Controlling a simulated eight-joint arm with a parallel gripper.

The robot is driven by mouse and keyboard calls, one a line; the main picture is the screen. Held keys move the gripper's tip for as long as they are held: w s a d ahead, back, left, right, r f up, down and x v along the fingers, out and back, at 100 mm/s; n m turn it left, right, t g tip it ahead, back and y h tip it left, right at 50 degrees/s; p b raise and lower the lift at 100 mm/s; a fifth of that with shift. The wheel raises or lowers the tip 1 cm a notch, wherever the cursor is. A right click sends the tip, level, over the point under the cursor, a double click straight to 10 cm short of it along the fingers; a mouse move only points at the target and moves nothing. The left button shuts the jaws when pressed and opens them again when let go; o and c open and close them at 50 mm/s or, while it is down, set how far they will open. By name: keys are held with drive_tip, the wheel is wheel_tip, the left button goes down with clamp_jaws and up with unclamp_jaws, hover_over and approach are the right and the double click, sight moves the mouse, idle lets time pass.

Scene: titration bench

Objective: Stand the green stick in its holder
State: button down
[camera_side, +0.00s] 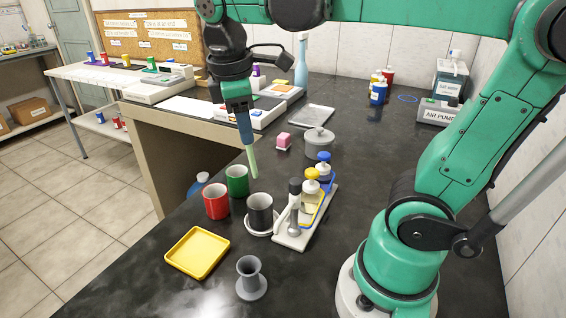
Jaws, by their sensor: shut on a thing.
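The green stick (252,161) hangs nearly upright, slightly tilted, in my gripper (245,132). My gripper is shut on its upper part, and the pale green lower end shows below the fingers. The stick's lower end appears above the dark bench, behind the mugs in the picture. A grey spool-shaped piece with a flared open top (250,278), which looks like the holder, stands upright at the front of the bench. It looks empty and is well apart from the stick.
Red (216,201), green (237,180) and black (260,213) mugs stand between stick and holder, the black one on a white saucer. A yellow tray (197,252) lies left of the holder. A rack with bottles (291,238) stands right of the mugs.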

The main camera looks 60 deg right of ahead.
idle(0.4)
drive_tip(key=s+a+f+n+y, duration=0.2)
drive_tip(key=s+a+f+n, duration=0.3)
drive_tip(key=a, duration=0.4)
drive_tip(key=shift+s+a+f+n, duration=0.25)
drive_tip(key=shift+a+f+n, duration=0.05)
drive_tip(key=shift+f+n, duration=0.2)
drive_tip(key=shift+f, duration=2.95)
idle(1.6)
drive_tip(key=shift+c, duration=1.1)
unclamp_jaws()
drive_tip(key=shift+r, duration=3)
